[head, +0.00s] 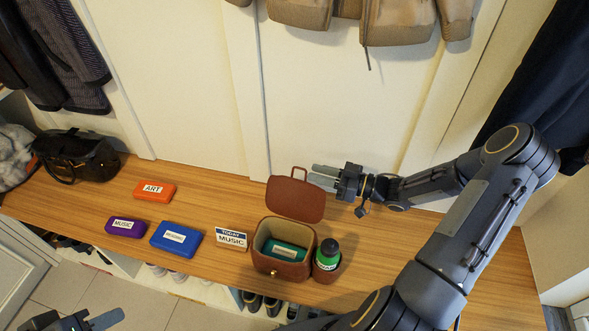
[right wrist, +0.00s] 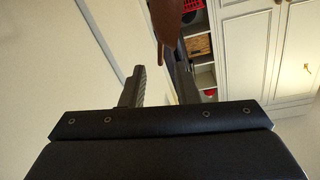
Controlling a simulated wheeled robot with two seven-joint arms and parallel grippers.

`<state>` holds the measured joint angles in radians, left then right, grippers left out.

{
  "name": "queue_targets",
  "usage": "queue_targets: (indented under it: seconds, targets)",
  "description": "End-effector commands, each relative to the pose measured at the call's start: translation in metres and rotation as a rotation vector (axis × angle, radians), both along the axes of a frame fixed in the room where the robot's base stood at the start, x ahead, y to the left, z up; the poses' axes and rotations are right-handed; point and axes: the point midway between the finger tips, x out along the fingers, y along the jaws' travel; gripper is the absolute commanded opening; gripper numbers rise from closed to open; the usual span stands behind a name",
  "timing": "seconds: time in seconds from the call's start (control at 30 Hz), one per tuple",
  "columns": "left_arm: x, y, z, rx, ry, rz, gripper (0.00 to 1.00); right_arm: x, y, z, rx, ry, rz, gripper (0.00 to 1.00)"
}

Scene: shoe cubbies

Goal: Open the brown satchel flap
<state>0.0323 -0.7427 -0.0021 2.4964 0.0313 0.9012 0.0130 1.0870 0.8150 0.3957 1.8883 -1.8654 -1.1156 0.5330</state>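The brown satchel (head: 283,267) stands open at the front of the wooden bench, with a green labelled case (head: 286,251) inside. Its flap (head: 296,199) is raised and leans back behind the opening, with a small handle loop at its top edge. My right gripper (head: 322,177) is beside the flap's upper right corner. In the right wrist view its two fingers are apart, and the brown flap (right wrist: 167,22) shows beyond them near the right finger; contact cannot be told. My left gripper (head: 92,320) is at the bottom left, partly cut off, away from the satchel.
A green-capped bottle (head: 327,254) stands right of the satchel. A "TODAY MUSIC" sign (head: 231,239), blue case (head: 176,239), purple case (head: 125,227) and orange "ART" case (head: 154,191) are to the left. A black bag (head: 85,157) sits at far left. Coats hang above.

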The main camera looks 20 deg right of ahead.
Motion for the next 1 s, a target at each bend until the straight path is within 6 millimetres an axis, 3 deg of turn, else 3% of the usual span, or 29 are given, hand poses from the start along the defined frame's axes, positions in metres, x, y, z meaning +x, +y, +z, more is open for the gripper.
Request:
queue_targets:
  seconds: [0.4,0.8,1.0]
  targets:
    - [0.0,0.0,0.0,0.0,0.0,0.0,0.36,0.042,0.046,0.001,-0.002,-0.001,0.001,0.28]
    - [0.0,0.0,0.0,0.0,0.0,0.0,0.36,0.049,0.053,0.001,-0.003,0.0,-0.001,0.28]
    - [0.0,0.0,0.0,0.0,0.0,0.0,0.36,0.049,0.053,0.001,-0.004,0.001,-0.001,0.03]
